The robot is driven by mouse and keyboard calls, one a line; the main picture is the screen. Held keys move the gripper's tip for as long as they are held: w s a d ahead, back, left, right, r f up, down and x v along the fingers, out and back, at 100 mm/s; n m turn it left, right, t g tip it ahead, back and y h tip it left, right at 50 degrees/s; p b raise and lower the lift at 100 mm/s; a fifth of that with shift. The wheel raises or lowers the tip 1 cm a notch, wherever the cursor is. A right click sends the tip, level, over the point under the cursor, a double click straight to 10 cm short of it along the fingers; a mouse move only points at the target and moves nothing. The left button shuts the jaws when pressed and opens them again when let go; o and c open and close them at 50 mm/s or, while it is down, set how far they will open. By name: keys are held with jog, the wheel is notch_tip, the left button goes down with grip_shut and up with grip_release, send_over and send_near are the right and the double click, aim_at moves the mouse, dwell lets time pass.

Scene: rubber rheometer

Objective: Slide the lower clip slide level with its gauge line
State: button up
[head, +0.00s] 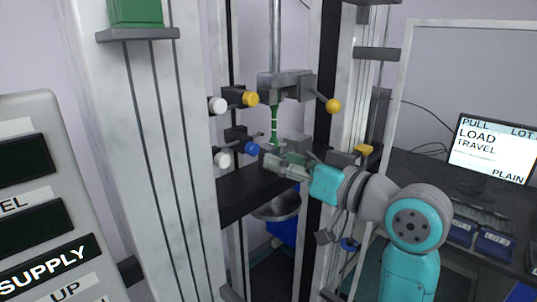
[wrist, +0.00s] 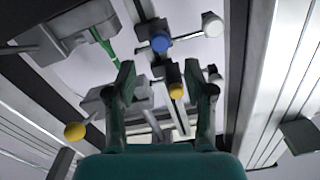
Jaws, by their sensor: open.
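The lower clip slide, with its blue knob (head: 252,148), sits on an upright rail left of the green test strip (head: 274,122). Its blue knob also shows in the wrist view (wrist: 160,43), beyond my fingertips. Pale bands cross the strip, but I cannot tell which is the lower gauge line. The upper clip slide with a yellow knob (head: 250,99) is higher on the same rail. My gripper (head: 274,160) is open and empty, just right of and slightly below the blue knob. In the wrist view its two fingers (wrist: 164,82) stand apart, touching nothing that I can see.
The upper clamp (head: 286,85) with a yellow ball handle (head: 333,105) is above my gripper. White knobs (head: 218,105) stick out left of the slides. A frame column (head: 150,160) stands at left.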

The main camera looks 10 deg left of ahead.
jog(key=shift+v, duration=2.75)
jog(key=d+f+m+t+h, duration=0.2)
jog(key=d+f+m, duration=0.1)
jog(key=f, duration=0.7)
jog(key=d+f+m+t+h, duration=0.2)
jog(key=f+m+h, duration=0.15)
jog(key=f, duration=0.65)
jog(key=s+d+f+m+t+h, duration=0.1)
jog(key=s+d+f+m+h, duration=0.15)
jog(key=s+f, duration=0.35)
jog(key=s+d+f+m+h, duration=0.1)
jog(key=s+d+f+h, duration=0.15)
jog(key=f, duration=0.55)
jog(key=s+d+f+h, duration=0.1)
jog(key=s+d+f, duration=0.25)
jog(key=s, duration=0.55)
jog(key=s+d+f+h, duration=0.2)
jog(key=s+f, duration=0.3)
jog(key=s, duration=0.3)
jog(key=s+r+n+g, duration=0.1)
jog(key=s+n, duration=0.1)
jog(key=s, duration=1.4)
jog(key=shift+s+d+r+n+h, duration=0.2)
jog(key=shift+d+r+n+h, duration=0.1)
jog(key=shift+d+h, duration=0.05)
